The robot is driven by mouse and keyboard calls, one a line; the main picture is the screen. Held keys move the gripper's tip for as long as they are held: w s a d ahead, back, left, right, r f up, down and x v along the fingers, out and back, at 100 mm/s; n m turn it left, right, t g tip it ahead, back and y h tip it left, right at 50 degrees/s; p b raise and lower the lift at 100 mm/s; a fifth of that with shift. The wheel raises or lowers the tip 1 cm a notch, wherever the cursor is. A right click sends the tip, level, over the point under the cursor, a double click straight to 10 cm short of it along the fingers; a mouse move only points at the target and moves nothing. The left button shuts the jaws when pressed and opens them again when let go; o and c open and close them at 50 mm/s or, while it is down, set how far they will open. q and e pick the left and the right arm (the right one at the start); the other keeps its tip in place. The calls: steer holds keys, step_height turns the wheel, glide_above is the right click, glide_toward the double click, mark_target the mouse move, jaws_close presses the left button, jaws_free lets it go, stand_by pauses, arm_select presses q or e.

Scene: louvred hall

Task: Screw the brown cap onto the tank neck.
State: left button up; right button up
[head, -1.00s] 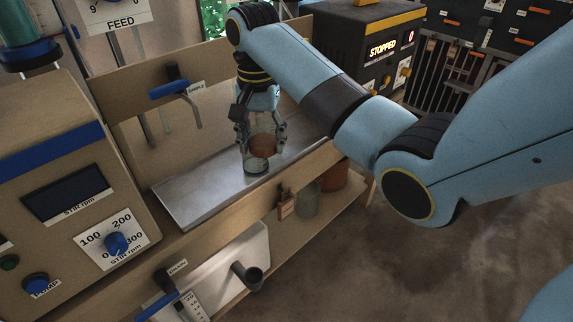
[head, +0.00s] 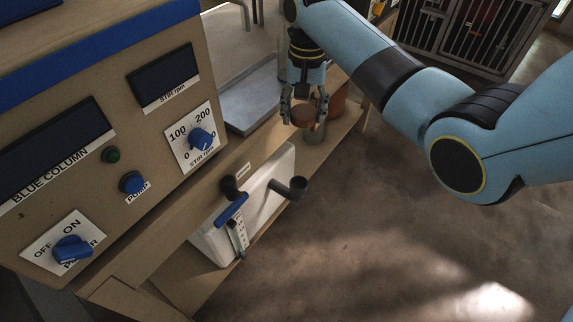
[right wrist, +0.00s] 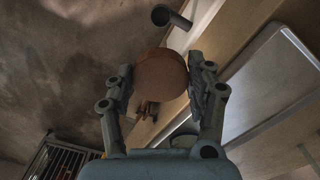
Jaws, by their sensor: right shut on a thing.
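The brown cap (head: 304,114) is a round disc held between the fingertips of my right gripper (head: 304,108), which is shut on it. The right wrist view shows the cap (right wrist: 162,76) between both fingers (right wrist: 163,85). The white tank (head: 240,220) stands low at the bench front. Its dark, open neck (head: 290,187) sticks out at an angle to the right. In the head view, the cap is above and apart from the neck. The neck (right wrist: 172,17) is also at the top of the wrist view, clear of the cap. My left gripper is out of view.
A blue-handled valve (head: 231,208) is beside the neck. A grey metal tray (head: 250,103) lies behind the bench's front rail. The control panel (head: 110,130) fills the left. Open floor (head: 400,250) lies right.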

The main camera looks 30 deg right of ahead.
steer(key=f+n+b, duration=0.1)
steer(key=f+b, duration=0.2)
steer(key=f, duration=0.3)
steer(key=f+n+b, duration=0.1)
steer(key=f+b, duration=0.3)
steer(key=f, duration=0.3)
steer(key=f+n+b, duration=0.2)
steer(key=f+b, duration=0.1)
steer(key=f, duration=0.4)
steer(key=shift+s+a+f+b, duration=0.15)
steer(key=shift+s+a+b, duration=0.15)
steer(key=shift+s, duration=0.1)
steer(key=shift+w+f, duration=0.1)
steer(key=shift+f, duration=0.55)
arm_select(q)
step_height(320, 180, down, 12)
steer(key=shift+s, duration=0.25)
arm_select(e)
steer(key=shift+f, duration=0.1)
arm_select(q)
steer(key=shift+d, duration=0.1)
arm_select(e)
steer(key=shift+f, duration=1.05)
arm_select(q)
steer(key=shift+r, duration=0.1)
arm_select(e)
steer(key=shift+f, duration=0.2)
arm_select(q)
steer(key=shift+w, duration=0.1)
